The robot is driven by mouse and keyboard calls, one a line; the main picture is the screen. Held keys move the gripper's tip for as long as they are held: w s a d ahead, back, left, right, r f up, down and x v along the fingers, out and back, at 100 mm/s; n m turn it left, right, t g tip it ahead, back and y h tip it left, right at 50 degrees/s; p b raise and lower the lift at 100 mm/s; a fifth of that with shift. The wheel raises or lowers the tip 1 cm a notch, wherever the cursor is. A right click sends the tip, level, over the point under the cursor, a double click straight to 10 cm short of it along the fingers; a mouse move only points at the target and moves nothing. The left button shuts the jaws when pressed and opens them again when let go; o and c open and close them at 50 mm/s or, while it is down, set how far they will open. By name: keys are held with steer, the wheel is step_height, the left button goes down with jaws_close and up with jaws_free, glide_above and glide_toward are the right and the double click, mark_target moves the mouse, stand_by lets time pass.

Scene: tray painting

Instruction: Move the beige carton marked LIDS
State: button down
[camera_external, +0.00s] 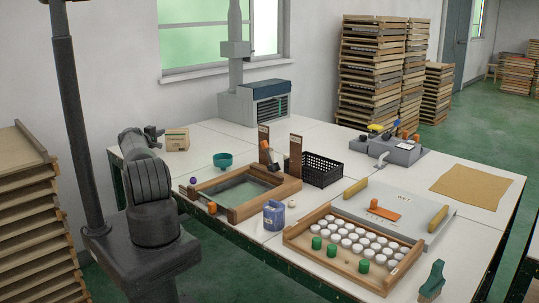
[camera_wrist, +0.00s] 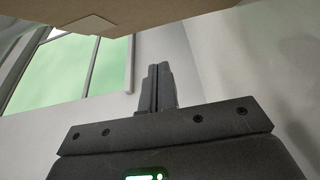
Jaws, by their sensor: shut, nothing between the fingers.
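The small beige carton (camera_external: 177,139) stands on the back left of the white table in the external view. It has a greenish marking, too small to read. My gripper (camera_external: 158,131) is just left of the carton in that view, at the end of my folded arm; I cannot tell the gap in depth. In the wrist view my gripper (camera_wrist: 158,88) has its two dark fingers together and empty. A beige cardboard surface, which looks like the carton (camera_wrist: 150,18), fills the top edge of the wrist view, apart from the fingertips. No lettering shows there.
A teal bowl (camera_external: 222,161) sits right of the carton, with a wooden frame (camera_external: 237,214) in front of it. A grey machine (camera_external: 254,103) stands behind. A tray of white and green pots (camera_external: 302,251) is at the front right. Bare table lies around the carton.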

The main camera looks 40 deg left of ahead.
steer(key=shift+w+d+r, duration=0.1)
steer(key=shift+w+d, duration=0.05)
steer(key=shift+d, duration=1.8)
steer(key=shift+d, duration=0.1)
steer(key=d, duration=2)
steer(key=shift+d, duration=0.2)
steer(key=shift+a, duration=0.1)
